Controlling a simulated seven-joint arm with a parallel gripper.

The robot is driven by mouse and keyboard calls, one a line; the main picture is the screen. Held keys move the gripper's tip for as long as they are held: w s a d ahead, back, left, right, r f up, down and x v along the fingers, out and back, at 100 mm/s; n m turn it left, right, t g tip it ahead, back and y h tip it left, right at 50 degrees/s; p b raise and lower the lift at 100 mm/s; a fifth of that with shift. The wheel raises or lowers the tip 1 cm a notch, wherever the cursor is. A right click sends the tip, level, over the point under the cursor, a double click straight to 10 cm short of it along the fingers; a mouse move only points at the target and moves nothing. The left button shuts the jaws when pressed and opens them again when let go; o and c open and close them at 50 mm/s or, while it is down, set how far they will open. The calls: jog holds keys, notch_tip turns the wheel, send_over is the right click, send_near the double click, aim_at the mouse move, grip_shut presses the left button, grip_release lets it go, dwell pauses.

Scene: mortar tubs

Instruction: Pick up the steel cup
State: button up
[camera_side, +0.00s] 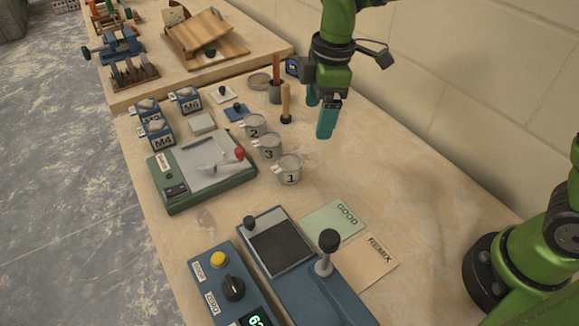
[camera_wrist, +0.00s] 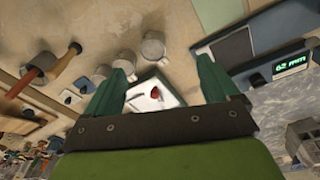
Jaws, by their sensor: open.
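My gripper (camera_side: 319,116) is open and empty, in the air above the back part of the table. Its two teal fingers (camera_wrist: 163,74) are apart in the wrist view. Three grey, metal-looking cups stand in a row left of and below it: cup 2 (camera_side: 255,127), cup 3 (camera_side: 270,149) and cup 1 (camera_side: 290,170). A small dark grey cup (camera_side: 275,97) stands farther back with a red-handled tool in it. I cannot tell which is the steel cup. The wrist view also shows grey cups (camera_wrist: 153,46) ahead of the fingers, none between them.
A green device with a steel plate (camera_side: 207,160) lies left of the cups. GOOD (camera_side: 333,221) and REMIX (camera_side: 365,262) cards and a blue press (camera_side: 335,290) lie in front. The table right of the cups is clear.

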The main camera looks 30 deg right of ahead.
aim_at(289, 161)
jog(key=w+a+n, duration=0.4)
jog(key=w+n, duration=0.1)
jog(key=n, duration=0.7)
jog(key=shift+g+h, duration=0.4)
jog(key=f, duration=1.7)
jog(key=shift+s+d+f, duration=0.2)
jog(key=shift+d+f, duration=0.05)
jog(key=shift+c, duration=0.4)
jog(key=c, duration=1.2)
jog(key=shift+c, duration=0.3)
jog(key=shift+r, duration=0.2)
